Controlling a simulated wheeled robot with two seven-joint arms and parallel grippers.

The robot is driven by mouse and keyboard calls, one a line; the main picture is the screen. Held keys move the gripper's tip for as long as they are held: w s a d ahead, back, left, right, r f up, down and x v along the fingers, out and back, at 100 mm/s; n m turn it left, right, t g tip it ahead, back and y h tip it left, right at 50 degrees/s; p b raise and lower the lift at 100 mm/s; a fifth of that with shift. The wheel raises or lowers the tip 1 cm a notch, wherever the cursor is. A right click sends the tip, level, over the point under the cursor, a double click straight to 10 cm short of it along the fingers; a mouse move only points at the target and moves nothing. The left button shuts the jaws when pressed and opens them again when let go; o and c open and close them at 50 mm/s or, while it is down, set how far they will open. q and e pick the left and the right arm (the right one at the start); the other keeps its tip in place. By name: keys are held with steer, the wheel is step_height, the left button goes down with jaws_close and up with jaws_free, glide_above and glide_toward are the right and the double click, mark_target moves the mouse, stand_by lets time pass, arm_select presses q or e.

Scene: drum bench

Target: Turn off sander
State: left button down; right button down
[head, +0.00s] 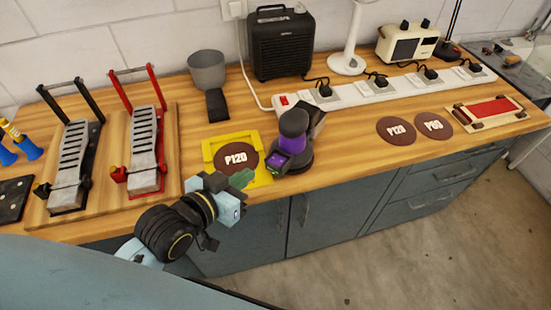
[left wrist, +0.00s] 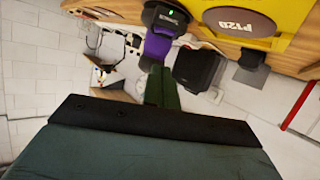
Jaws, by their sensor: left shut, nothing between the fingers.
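The sander (head: 293,140), purple and black, stands on the wooden bench at the right side of a yellow tray (head: 262,178). A small panel on its front shows purple and green; I cannot tell if it is running. In the left wrist view the sander (left wrist: 158,47) shows beyond my fingers. My left gripper (head: 243,179) is shut and empty, just left of the sander at the tray's front edge, apart from the sander in the head view. Its green fingers (left wrist: 162,88) are together in the left wrist view. My right gripper is not in view.
A P120 disc (head: 235,159) lies in the yellow tray. A white power strip (head: 380,90) with several plugs runs behind the sander. Two drum pedals (head: 145,140) stand left. Sanding discs (head: 396,130) lie right. A black heater (head: 281,45) and grey cup (head: 207,70) stand behind.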

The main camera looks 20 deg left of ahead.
arm_select(q)
steer(key=shift+w+d+r+t+h, duration=0.15)
steer(key=shift+w+r+t, duration=0.15)
steer(key=shift+r, duration=0.15)
steer(key=shift+w+r+t+h, duration=0.15)
steer(key=shift+r+t, duration=0.15)
steer(key=shift+r, duration=0.1)
steer(key=shift+w, duration=0.1)
glide_above(277, 160)
steer(key=s, duration=0.2)
steer(key=shift+w+f, duration=0.2)
steer(key=shift+f, duration=1)
step_height(277, 160, down, 3)
steer(key=shift+r, duration=0.1)
steer(key=shift+s+d+f, duration=0.1)
steer(key=shift+f, duration=0.55)
